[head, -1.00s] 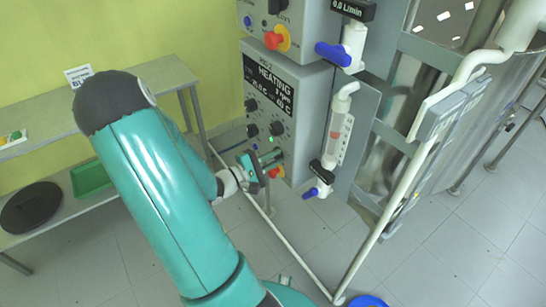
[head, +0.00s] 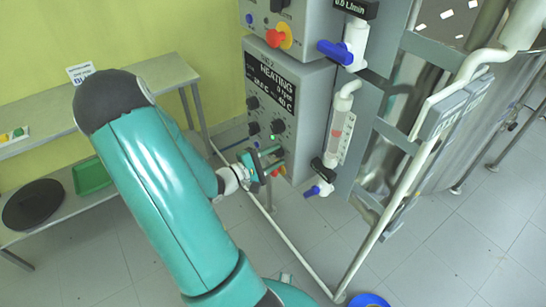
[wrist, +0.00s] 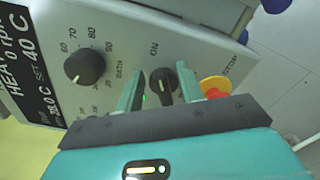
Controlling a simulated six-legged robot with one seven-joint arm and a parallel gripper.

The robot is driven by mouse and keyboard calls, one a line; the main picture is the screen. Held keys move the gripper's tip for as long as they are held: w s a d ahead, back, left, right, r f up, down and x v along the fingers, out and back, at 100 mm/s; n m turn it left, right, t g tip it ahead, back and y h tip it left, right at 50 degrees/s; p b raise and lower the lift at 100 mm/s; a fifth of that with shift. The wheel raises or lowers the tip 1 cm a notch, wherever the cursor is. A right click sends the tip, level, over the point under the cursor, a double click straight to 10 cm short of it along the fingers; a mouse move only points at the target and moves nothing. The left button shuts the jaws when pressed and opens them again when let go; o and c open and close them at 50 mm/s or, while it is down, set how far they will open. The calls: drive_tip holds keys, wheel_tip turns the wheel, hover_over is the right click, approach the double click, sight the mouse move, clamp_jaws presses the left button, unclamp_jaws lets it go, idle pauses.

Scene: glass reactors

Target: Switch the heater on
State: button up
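The heater is the grey control box (head: 314,113) with a black "HEATING" display, in the middle of the head view. Its black rotary switch (wrist: 162,82), marked "ON", is in the middle of the wrist view. A small green light (wrist: 145,98) glows beside it. My gripper (wrist: 160,86) is open, with one finger on each side of the switch and narrow gaps showing. I cannot tell if the fingers touch it. In the head view my gripper (head: 266,163) is at the lower part of the panel and hides the switch.
A black "BATH" dial (wrist: 85,66) is left of the switch and a red stop button on a yellow base (wrist: 214,87) is right, close to the fingers. A flow meter with a blue valve (head: 320,188) hangs right of the box. A shelf (head: 170,72) stands left.

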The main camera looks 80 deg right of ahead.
drive_tip(key=v, duration=1.4)
drive_tip(key=w+a+r+t+y, duration=0.3)
drive_tip(key=a+r+t+y, duration=0.1)
drive_tip(key=a, duration=0.7)
drive_tip(key=w+a+r+n+t+y, duration=0.1)
drive_tip(key=w+a+r+t+y, duration=0.3)
drive_tip(key=a+r+t, duration=0.3)
drive_tip(key=w+a+r+n+t+y, duration=0.1)
drive_tip(key=w+a+r+t+y, duration=0.2)
drive_tip(key=a, duration=1.4)
wheel_tip(320, 180, up, 5)
drive_tip(key=t+y, duration=0.2)
drive_tip(key=t, duration=0.1)
drive_tip(key=shift+w+y, duration=0.3)
drive_tip(key=shift+d+r, duration=0.1)
drive_tip(key=shift+d, duration=0.15)
